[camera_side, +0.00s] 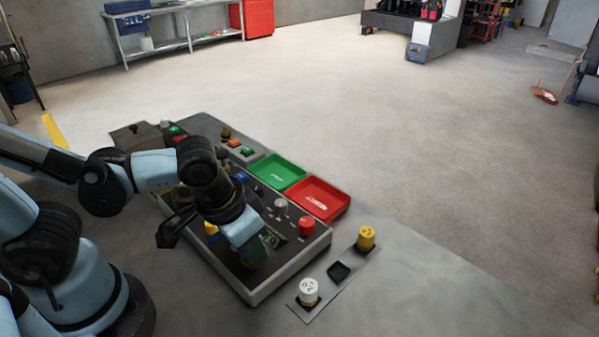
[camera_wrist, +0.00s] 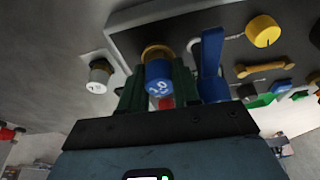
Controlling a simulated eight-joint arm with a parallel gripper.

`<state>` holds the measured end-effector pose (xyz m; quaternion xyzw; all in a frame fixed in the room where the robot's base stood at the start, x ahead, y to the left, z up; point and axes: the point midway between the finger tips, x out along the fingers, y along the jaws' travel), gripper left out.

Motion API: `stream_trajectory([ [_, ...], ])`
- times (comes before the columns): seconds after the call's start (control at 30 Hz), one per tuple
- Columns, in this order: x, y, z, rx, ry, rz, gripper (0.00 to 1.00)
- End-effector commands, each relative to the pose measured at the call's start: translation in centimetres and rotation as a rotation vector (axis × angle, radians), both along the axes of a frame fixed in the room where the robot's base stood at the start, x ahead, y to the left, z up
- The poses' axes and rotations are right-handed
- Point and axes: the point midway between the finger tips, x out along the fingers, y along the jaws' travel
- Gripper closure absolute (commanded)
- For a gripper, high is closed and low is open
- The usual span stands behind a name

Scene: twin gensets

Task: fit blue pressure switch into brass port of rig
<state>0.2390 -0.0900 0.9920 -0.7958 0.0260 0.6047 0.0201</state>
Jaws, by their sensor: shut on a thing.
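The blue pressure switch (camera_wrist: 159,79), a short cylinder with white markings on its end face, sits between the dark green fingers of my gripper (camera_wrist: 158,72) in the wrist view. My gripper is shut on it. The brass port (camera_wrist: 157,52) shows as a ring just behind the switch and lines up closely with it; I cannot tell how deep the switch sits in it. In the side view my gripper (camera_side: 265,246) is low over the near end of the rig (camera_side: 262,293), and it hides the switch and the port.
A blue lever (camera_wrist: 212,64) stands close beside the right finger. A red knob (camera_side: 306,225) and a yellow knob (camera_wrist: 263,31) are on the rig. A white cap (camera_side: 309,289) and a yellow cap (camera_side: 366,237) stand beside it. Green (camera_side: 277,172) and red (camera_side: 318,198) trays lie behind.

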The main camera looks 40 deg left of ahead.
Motion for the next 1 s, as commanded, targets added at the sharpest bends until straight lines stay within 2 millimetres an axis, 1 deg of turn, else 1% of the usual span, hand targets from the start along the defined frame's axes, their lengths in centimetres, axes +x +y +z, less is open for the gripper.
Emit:
stream_trajectory([
  [0.1,0.03,-0.01,-0.17,0.000,0.000,0.000,1.00],
  [0.13,0.02,-0.01,-0.15,0.000,0.000,0.000,0.64],
  [0.3,0.01,0.05,-0.15,0.002,0.000,0.001,0.39],
  [0.57,-0.01,0.22,-0.17,0.006,0.001,0.004,0.39],
  [0.6,-0.02,0.23,-0.19,0.006,0.002,0.004,0.57],
  [0.63,-0.03,0.24,-0.19,0.007,0.002,0.005,0.53],
  [0.87,-0.02,0.23,-0.16,0.007,0.002,0.004,0.53],
  [1.0,0.00,0.21,0.33,0.006,0.002,0.004,0.53],
])
